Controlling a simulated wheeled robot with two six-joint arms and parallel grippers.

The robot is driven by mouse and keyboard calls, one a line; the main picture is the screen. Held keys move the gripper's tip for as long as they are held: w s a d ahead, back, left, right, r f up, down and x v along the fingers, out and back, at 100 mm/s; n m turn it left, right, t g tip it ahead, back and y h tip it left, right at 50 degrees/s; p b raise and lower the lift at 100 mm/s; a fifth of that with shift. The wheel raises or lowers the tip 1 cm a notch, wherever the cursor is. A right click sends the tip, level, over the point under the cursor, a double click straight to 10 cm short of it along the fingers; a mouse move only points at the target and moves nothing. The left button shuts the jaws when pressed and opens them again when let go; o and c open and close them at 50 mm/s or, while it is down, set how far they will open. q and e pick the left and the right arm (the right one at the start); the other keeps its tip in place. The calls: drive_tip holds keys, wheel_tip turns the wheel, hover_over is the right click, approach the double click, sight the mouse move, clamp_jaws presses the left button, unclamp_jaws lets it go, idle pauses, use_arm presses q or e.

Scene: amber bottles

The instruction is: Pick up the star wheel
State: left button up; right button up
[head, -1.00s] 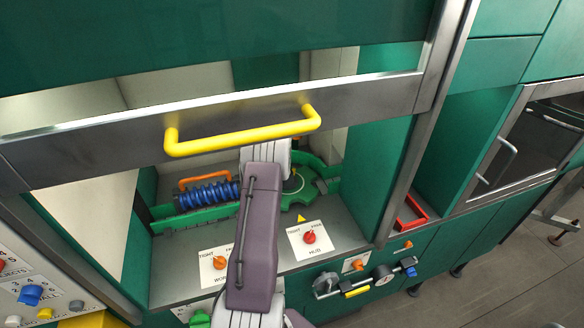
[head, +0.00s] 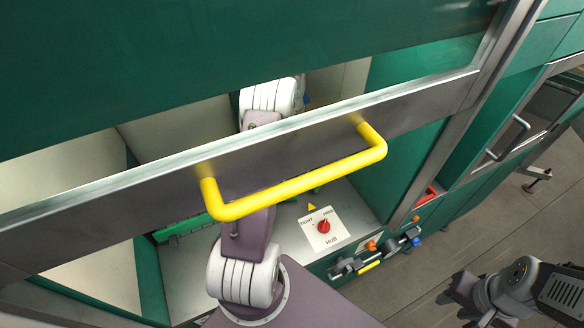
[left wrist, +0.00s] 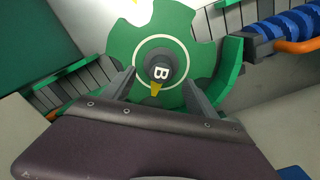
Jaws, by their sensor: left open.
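In the left wrist view the green star wheel (left wrist: 188,42) has scalloped edges, a white ring and a dark hub (left wrist: 158,66) marked B with a yellow pointer. My left gripper (left wrist: 160,88) is open, its dark fingers either side of the hub and over the wheel's face. I cannot tell whether they touch it. In the head view my left arm passes behind the door's lower bar, and that gripper and the wheel are hidden. My right gripper (head: 458,294) hangs over the floor at lower right, away from the machine; its jaw gap is unclear.
The raised door's yellow handle (head: 300,185) and metal bar cross in front of my left arm. A HUB knob panel (head: 325,229) is on the sill. A blue screw (left wrist: 283,30) with an orange handle (left wrist: 297,46) and a curved green guide (left wrist: 231,62) lie beside the wheel.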

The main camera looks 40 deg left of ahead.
use_arm(q)
drive_tip(key=shift+a+f, duration=0.2)
drive_tip(key=f+p, duration=0.2)
drive_tip(key=f, duration=0.1)
drive_tip(key=f+p, duration=0.1)
drive_tip(key=shift+w+a+f, duration=0.2)
drive_tip(key=shift+w+a, duration=0.1)
drive_tip(key=shift+d+f, duration=0.1)
drive_tip(key=shift+f, duration=0.25)
drive_tip(key=shift+d+f, duration=0.1)
drive_tip(key=shift+s, duration=0.1)
drive_tip(key=shift+c, duration=0.9)
clamp_jaws()
